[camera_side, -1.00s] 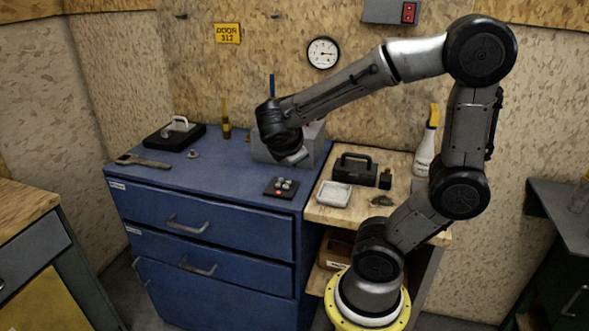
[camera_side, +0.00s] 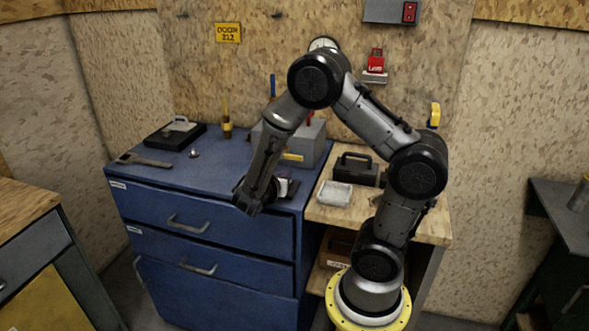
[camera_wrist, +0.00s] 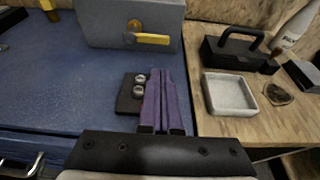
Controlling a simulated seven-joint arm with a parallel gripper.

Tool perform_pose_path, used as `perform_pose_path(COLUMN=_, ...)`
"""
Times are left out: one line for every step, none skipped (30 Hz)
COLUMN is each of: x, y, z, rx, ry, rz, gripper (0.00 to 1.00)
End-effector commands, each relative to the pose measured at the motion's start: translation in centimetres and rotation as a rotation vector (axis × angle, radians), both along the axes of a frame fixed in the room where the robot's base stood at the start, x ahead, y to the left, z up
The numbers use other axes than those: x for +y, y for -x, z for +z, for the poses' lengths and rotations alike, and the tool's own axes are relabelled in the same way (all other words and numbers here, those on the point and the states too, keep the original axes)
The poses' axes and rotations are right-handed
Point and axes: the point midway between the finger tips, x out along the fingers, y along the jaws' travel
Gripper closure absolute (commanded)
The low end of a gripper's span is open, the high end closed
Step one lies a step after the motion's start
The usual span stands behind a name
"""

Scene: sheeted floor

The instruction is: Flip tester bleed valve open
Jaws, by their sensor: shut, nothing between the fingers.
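The lever also shows in the side view (camera_side: 292,157). I cannot tell for certain that this is the bleed valve. My gripper (camera_wrist: 165,72) is shut and empty, its purple fingers together, in front of the box and apart from the lever. In the side view the wrist hides most of it.
A black button plate (camera_wrist: 127,98) sits beside and partly behind the fingers. A white tray (camera_wrist: 230,93) and black carrier (camera_wrist: 238,52) stand on the wooden bench to the right. A wrench (camera_side: 145,161) and black tray (camera_side: 160,141) lie left.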

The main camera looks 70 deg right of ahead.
Motion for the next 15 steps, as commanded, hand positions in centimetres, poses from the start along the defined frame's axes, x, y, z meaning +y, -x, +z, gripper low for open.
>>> perform_pose_path(x=-0.1, y=0.0, z=0.0, rx=-0.001, ry=0.0, rz=-0.001, gripper=1.0)
perform_pose_path(x=-0.2, y=0.0, z=-0.1, rx=-0.001, ry=0.0, rz=-0.001, gripper=1.0)
perform_pose_path(x=-0.5, y=0.0, z=-0.2, rx=-0.001, ry=0.0, rz=-0.003, gripper=1.0)
perform_pose_path(x=-0.7, y=0.1, z=-0.2, rx=-0.001, ry=0.0, rz=-0.004, gripper=1.0)
perform_pose_path(x=-1.0, y=0.1, z=-0.3, rx=-0.001, ry=0.0, rz=-0.004, gripper=1.0)
perform_pose_path(x=-1.5, y=0.1, z=-0.5, rx=0.0, ry=0.0, rz=-0.005, gripper=1.0)
perform_pose_path(x=-1.9, y=0.1, z=-0.6, rx=0.0, ry=0.0, rz=-0.006, gripper=1.0)
perform_pose_path(x=-2.3, y=0.1, z=-0.8, rx=0.0, ry=-0.001, rz=-0.005, gripper=1.0)
perform_pose_path(x=-2.9, y=0.2, z=-1.0, rx=-0.001, ry=-0.001, rz=-0.007, gripper=1.0)
perform_pose_path(x=-3.4, y=0.1, z=-1.2, rx=-0.001, ry=0.0, rz=-0.007, gripper=1.0)
perform_pose_path(x=-3.9, y=0.1, z=-1.3, rx=-0.001, ry=0.0, rz=-0.007, gripper=1.0)
perform_pose_path(x=-4.5, y=0.2, z=-1.6, rx=0.0, ry=-0.001, rz=-0.007, gripper=1.0)
perform_pose_path(x=-5.0, y=0.2, z=-1.8, rx=0.001, ry=-0.002, rz=-0.006, gripper=1.0)
perform_pose_path(x=-5.4, y=0.2, z=-1.9, rx=-0.001, ry=-0.001, rz=-0.007, gripper=1.0)
perform_pose_path(x=-6.1, y=0.2, z=-2.1, rx=-0.001, ry=-0.001, rz=-0.007, gripper=1.0)
